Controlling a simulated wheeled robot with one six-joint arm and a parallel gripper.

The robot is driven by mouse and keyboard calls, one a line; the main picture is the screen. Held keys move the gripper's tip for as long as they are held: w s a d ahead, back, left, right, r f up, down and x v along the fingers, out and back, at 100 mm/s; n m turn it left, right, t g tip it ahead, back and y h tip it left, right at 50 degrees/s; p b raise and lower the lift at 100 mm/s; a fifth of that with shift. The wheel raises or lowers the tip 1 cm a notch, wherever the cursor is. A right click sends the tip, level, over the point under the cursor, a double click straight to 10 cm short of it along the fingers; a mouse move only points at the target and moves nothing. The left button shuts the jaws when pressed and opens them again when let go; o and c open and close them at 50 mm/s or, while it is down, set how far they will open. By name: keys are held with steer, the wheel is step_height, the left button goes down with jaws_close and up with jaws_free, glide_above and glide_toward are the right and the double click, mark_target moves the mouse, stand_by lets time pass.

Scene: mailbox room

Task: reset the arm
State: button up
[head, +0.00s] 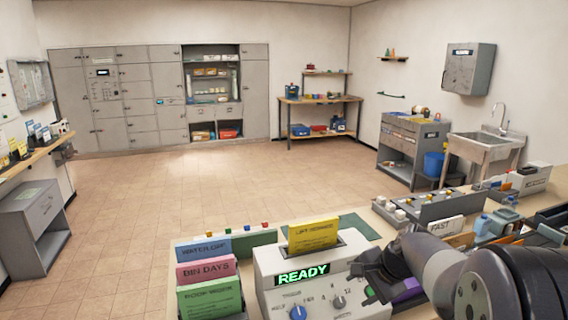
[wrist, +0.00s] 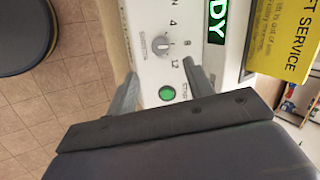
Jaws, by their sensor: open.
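My arm (head: 435,258) reaches in from the lower right in the head view. My gripper (head: 370,274) is beside the right side of a white machine (head: 265,285) with a green READY display (head: 302,275). In the wrist view my gripper (wrist: 160,88) is open, its two grey fingers apart with nothing held between them. A lit green button (wrist: 167,93) and a small knob (wrist: 162,46) on the machine's panel show between and beyond the fingers. How far the fingertips are from the panel is hard to tell.
A yellow card (head: 313,234) stands in the machine's top. Several coloured cards (head: 207,270) stand left of it. A grey switch box (head: 435,207) and a white FAST card (head: 446,228) are at the right. The tiled floor (head: 210,185) beyond the counter is clear.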

mark_target(341, 301)
steer(key=x, duration=0.9)
steer(key=shift+p, duration=0.35)
steer(key=shift+w+a+f, duration=0.15)
steer(key=shift+f, duration=0.15)
steer(key=n, duration=0.2)
steer(key=shift+r+n+p, duration=0.15)
steer(key=shift+n+p, duration=0.25)
steer(key=n+h+p, duration=0.1)
steer(key=n, duration=0.2)
steer(key=n+h+p, duration=0.1)
steer(key=n+p, duration=0.1)
steer(key=n, duration=0.3)
steer(key=shift+a+r+n+p, duration=0.1)
steer(key=shift+n+p, duration=0.2)
steer(key=shift+n, duration=0.1)
steer(key=b+v, duration=0.1)
steer(key=v, duration=0.7)
steer(key=shift+r+b, duration=0.3)
steer(key=shift+r, duration=0.05)
